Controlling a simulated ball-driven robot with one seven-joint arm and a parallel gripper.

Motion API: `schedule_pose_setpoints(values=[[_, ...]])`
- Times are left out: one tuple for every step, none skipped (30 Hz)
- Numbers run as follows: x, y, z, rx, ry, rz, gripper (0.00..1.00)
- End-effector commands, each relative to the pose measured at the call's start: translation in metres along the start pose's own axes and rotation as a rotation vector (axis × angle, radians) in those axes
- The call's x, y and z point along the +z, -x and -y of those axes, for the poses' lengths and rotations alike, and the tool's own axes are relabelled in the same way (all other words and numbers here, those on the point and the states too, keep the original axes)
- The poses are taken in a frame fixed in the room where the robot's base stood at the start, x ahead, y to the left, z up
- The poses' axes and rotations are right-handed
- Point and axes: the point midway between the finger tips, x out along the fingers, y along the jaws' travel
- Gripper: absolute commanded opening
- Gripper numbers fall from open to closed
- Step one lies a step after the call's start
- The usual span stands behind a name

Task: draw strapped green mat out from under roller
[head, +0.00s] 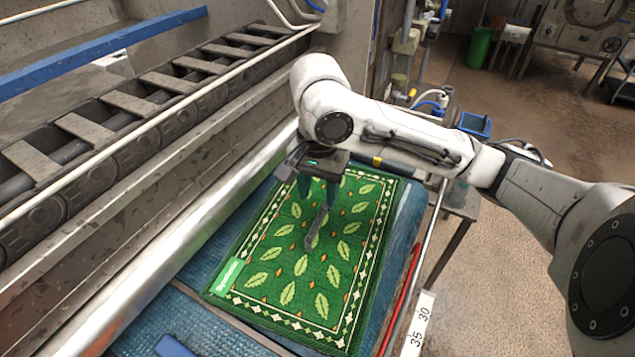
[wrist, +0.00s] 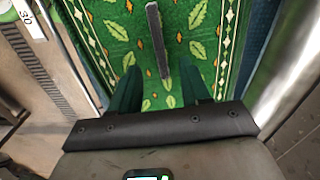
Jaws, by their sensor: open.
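The green mat (head: 272,279) has a leaf pattern and a pale border, and lies flat on a blue bed. A dark grey strap (head: 316,229) shows near the mat's middle; it also shows in the wrist view (wrist: 157,42). The silver roller (head: 172,262) runs along the mat's left side, with a strip of blue bed visible between them. My gripper (head: 318,194) is open and empty above the mat's far half. In the wrist view the strap appears between and beyond its fingers (wrist: 158,88). My gripper hides part of the mat's far edge.
A red bar (head: 400,297) and a pale rail with a numbered scale (head: 417,325) edge the bed on the right. Open floor (head: 490,290) lies beyond. A slatted grey machine frame (head: 120,120) stands at left. A blue bin (head: 475,124) sits behind my arm.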

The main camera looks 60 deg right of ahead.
Motion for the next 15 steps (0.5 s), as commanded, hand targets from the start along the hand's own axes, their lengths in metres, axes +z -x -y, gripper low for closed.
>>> schedule_pose_setpoints(values=[[0.001,-0.012,0.0,0.002,-0.001,0.004,0.47],[0.001,-0.017,0.0,0.003,-0.002,0.004,0.47],[0.001,-0.024,0.0,0.002,-0.002,0.003,0.47],[0.001,-0.03,-0.001,0.003,-0.001,0.003,0.47],[0.001,-0.035,-0.001,0.003,-0.002,0.003,0.47],[0.0,-0.041,-0.001,0.003,-0.002,0.001,0.47],[0.0,-0.046,-0.001,0.003,-0.002,0.001,0.47],[0.0,-0.051,-0.001,0.004,-0.002,0.0,0.47],[0.0,-0.057,-0.001,0.003,-0.001,0.001,0.47],[0.0,-0.061,-0.001,0.004,0.0,0.0,0.47],[0.0,-0.065,-0.001,0.003,-0.001,0.0,0.47],[0.0,-0.07,-0.001,0.002,-0.001,0.0,0.47],[0.0,-0.073,-0.001,0.002,-0.001,0.0,0.47],[0.0,-0.076,-0.001,0.002,-0.001,0.0,0.47],[0.0,-0.08,0.0,0.002,-0.001,0.001,0.47]])
